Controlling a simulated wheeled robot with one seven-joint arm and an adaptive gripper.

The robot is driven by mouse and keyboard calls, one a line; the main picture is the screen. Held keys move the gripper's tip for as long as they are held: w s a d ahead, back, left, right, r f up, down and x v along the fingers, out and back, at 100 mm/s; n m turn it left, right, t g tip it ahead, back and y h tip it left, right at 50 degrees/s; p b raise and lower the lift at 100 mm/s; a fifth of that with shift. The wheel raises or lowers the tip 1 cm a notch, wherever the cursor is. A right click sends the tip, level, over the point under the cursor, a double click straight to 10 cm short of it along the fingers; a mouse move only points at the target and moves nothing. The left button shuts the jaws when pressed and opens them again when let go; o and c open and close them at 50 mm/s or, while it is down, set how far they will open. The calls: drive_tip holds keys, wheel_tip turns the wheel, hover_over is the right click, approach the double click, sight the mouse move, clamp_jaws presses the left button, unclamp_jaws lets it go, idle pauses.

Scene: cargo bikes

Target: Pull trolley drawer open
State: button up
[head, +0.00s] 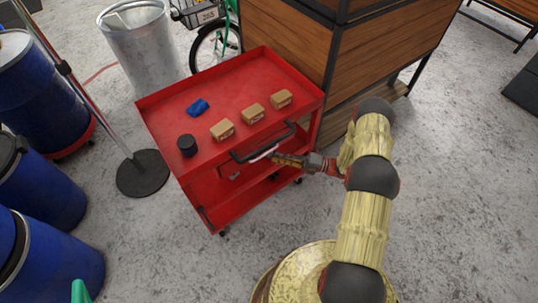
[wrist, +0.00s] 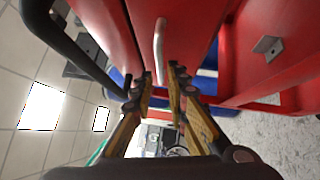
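The red trolley (head: 232,93) stands at centre in the head view. Its drawer handle (head: 262,153) is a pale bar below the black push handle (head: 262,142). In the wrist view the drawer handle (wrist: 159,42) is a silver bar on the red drawer front (wrist: 186,30); its lower end shows between my fingertips. My gripper (head: 277,158) is at the handle from the right. In the wrist view my gripper (wrist: 160,78) is open, with a gap between its yellow fingers. I cannot tell whether either finger touches the bar. The drawer looks closed.
The black push handle (wrist: 70,45) runs close beside my fingers. Small cardboard boxes (head: 252,113), a blue cloth (head: 198,107) and a black cylinder (head: 187,145) rest on the trolley top. Blue drums (head: 40,95) stand left, a wooden cabinet (head: 385,55) behind. Floor in front is clear.

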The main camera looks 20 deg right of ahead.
drive_tip(key=x, duration=0.4)
drive_tip(key=shift+w+a+b, duration=0.15)
drive_tip(key=shift+a+b, duration=0.15)
drive_tip(key=shift+b, duration=0.1)
clamp_jaws()
idle(0.5)
